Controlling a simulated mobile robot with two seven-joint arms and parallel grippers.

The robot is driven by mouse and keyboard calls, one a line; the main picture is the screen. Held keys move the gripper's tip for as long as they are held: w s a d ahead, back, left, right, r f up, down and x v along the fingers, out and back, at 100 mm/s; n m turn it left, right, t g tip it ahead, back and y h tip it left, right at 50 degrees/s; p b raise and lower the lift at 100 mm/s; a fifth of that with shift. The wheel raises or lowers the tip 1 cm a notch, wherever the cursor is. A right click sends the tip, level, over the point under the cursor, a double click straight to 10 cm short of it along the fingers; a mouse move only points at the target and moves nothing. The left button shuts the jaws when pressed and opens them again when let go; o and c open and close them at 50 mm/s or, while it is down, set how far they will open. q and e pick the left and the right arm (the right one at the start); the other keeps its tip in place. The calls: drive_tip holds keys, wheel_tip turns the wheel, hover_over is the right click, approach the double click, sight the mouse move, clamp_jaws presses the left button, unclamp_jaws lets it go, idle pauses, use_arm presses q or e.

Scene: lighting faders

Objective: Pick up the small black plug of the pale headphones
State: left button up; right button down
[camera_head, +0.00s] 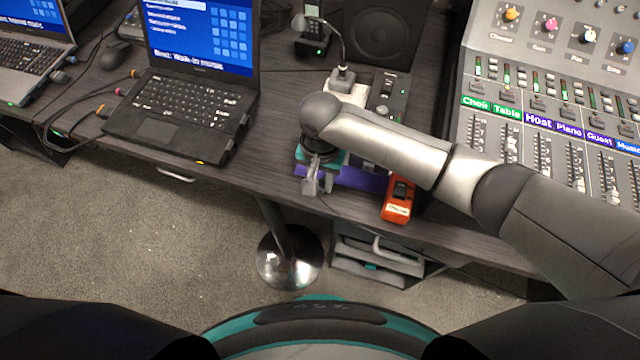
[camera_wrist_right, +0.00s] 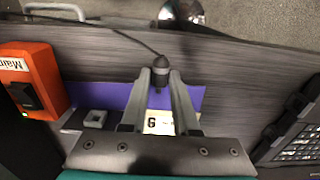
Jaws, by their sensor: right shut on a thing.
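My right gripper (camera_head: 318,188) is over the front edge of the desk. In the right wrist view its two fingers (camera_wrist_right: 160,88) are closed on the small black plug (camera_wrist_right: 160,64), which sits between the fingertips. A thin dark cable runs from the plug to the upper left of that view. In the head view the plug is too small to make out. I cannot make out the pale headphones in either view. My left gripper is not in view.
An orange switch box (camera_head: 398,199) stands right of the gripper, beside a purple item (camera_head: 352,179). A black laptop (camera_head: 188,107) is to the left, and a mixing desk (camera_head: 545,125) with several faders is to the right. Grey carpet (camera_head: 170,240) lies below the desk edge.

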sight(321, 183)
drive_tip(key=shift+r, duration=0.1)
idle(0.4)
wheel_tip(321, 183, up, 20)
drive_tip(key=s+a+p, duration=0.1)
drive_tip(key=s+p, duration=0.2)
drive_tip(key=p, duration=0.6)
